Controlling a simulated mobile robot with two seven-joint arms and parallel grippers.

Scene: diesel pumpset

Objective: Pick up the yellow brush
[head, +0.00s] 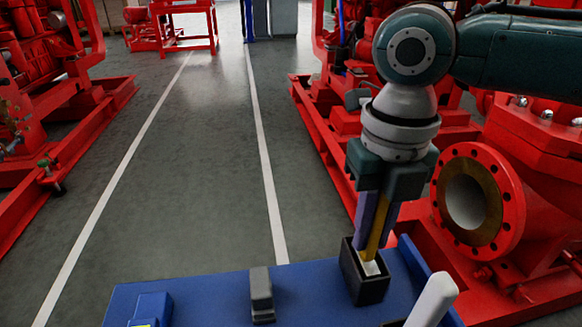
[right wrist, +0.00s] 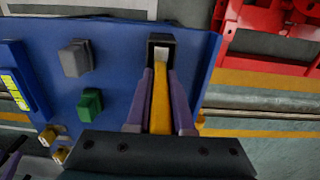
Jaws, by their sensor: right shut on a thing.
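The yellow brush (head: 378,238) stands upright in the head view, its pale lower end inside a small black open-topped holder (head: 367,289) on the blue table. My right gripper (head: 371,240) points down over the holder, with its two purple-grey fingers closed on the brush's yellow handle. In the right wrist view, the brush (right wrist: 160,105) runs between the fingers of my right gripper (right wrist: 160,100) toward the black holder (right wrist: 153,42). The bottom of the brush is hidden inside the holder. My left gripper is not in either view.
The blue table (head: 210,290) carries a grey block (head: 261,295) and a blue item (head: 152,309) to the left. A green block (right wrist: 90,103) shows in the right wrist view. A red flanged pipe (head: 470,205) stands close to the right.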

